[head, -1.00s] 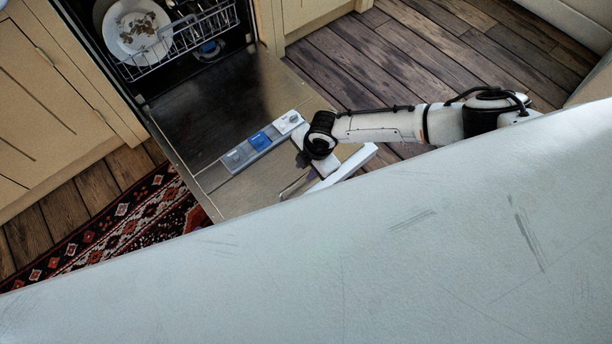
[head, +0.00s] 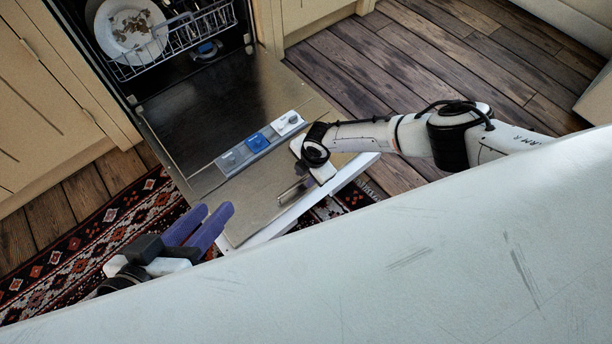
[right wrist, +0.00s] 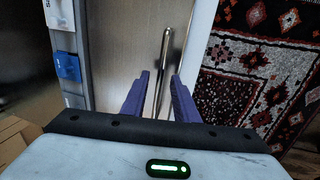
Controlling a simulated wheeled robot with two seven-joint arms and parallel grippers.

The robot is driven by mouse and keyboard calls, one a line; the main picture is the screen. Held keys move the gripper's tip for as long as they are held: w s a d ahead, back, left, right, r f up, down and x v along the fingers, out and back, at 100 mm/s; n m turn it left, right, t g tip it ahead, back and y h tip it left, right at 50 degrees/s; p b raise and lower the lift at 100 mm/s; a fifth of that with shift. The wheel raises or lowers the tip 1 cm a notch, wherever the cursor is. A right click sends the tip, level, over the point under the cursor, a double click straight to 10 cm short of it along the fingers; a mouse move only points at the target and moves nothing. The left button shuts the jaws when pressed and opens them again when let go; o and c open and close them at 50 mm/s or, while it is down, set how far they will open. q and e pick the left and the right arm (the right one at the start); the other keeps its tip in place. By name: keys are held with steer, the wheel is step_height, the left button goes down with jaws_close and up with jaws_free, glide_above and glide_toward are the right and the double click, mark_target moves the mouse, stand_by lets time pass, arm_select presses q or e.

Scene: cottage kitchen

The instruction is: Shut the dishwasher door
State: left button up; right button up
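The dishwasher door (head: 205,115) is swung down open, its inner face up, with a detergent dispenser strip (head: 258,142) across it. A metal bar (head: 293,189) shows near the door's outer end. My right gripper (right wrist: 160,75) is at that end; in the right wrist view its purple fingers are apart, with the metal bar (right wrist: 163,60) between them and a gap visible on either side. In the head view its fingers are mostly hidden. My left gripper (head: 208,212) is open and empty, just beside the door's near left corner, above the rug.
The dishwasher rack (head: 185,40) holds a soiled white plate (head: 130,32). Cabinets (head: 45,100) stand to the left. A patterned rug (head: 95,235) lies on the wooden floor (head: 450,50). A large pale surface (head: 400,260) fills the head view's foreground and hides what is below.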

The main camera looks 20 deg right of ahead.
jaws_close()
stand_by(1.4)
